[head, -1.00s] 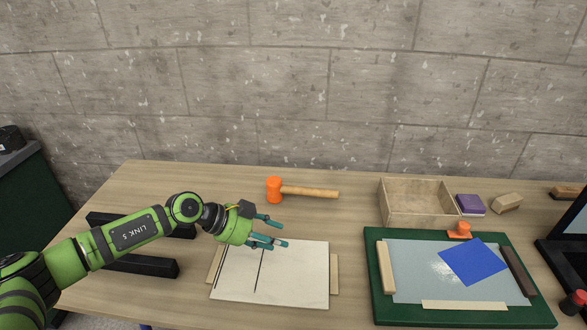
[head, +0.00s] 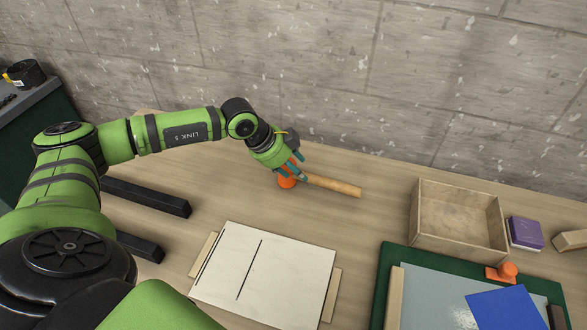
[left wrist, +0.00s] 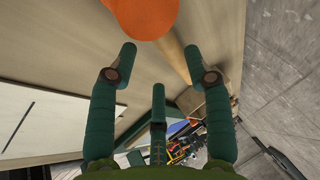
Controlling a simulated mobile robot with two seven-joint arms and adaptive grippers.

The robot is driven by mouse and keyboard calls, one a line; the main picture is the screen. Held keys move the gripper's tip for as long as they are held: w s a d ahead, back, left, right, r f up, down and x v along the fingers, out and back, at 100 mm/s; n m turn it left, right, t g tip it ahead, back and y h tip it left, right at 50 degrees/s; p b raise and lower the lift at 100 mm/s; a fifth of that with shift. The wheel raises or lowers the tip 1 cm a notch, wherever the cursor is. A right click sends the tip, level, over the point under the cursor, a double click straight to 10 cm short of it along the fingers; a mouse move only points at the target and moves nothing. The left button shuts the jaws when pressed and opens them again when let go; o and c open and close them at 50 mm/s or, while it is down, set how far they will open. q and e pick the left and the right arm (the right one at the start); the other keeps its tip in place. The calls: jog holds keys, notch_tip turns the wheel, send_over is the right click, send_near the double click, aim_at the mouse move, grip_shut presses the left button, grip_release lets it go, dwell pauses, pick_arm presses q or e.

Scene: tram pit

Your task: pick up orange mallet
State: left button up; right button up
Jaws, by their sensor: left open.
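The orange mallet lies on the wooden table near the wall, with its orange head (head: 287,182) at the left and its wooden handle (head: 335,186) pointing right. My left gripper (head: 294,169) is at the mallet's head and partly hides it in the head view. In the left wrist view the mallet's orange head (left wrist: 143,14) is at the top, beyond the fingertips, with part of the handle (left wrist: 172,52) between them. My left gripper (left wrist: 160,62) is open there, with nothing between its fingers. I cannot tell whether a finger touches the mallet. My right gripper is not in view.
A pale board (head: 266,270) with dark lines lies in front of the mallet. An open wooden box (head: 460,250) stands to the right, with a purple block (head: 525,233) beside it. Two black bars (head: 150,197) are under my left arm. The concrete wall (head: 330,80) rises behind the table.

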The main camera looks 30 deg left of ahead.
aim_at(318, 182)
pick_arm(q)
jog(key=shift+w+d+f, duration=0.2)
jog(key=shift+w+f, duration=0.1)
jog(key=shift+f, duration=0.15)
jog(key=shift+w+f, duration=0.15)
jog(key=shift+f, duration=0.1)
jog(key=shift+w+d+f+p, duration=0.15)
jog(key=shift+f+p, duration=0.1)
jog(key=shift+p, duration=0.05)
jog(key=p+x, duration=0.1)
jog(key=x, duration=0.2)
jog(key=shift+f, duration=0.35)
jog(key=shift+w+d+f, duration=0.15)
jog(key=shift+w+f, duration=0.15)
jog(key=shift+f, duration=0.2)
jog(key=shift+s, duration=0.1)
grip_shut()
jog(key=shift+r, duration=0.1)
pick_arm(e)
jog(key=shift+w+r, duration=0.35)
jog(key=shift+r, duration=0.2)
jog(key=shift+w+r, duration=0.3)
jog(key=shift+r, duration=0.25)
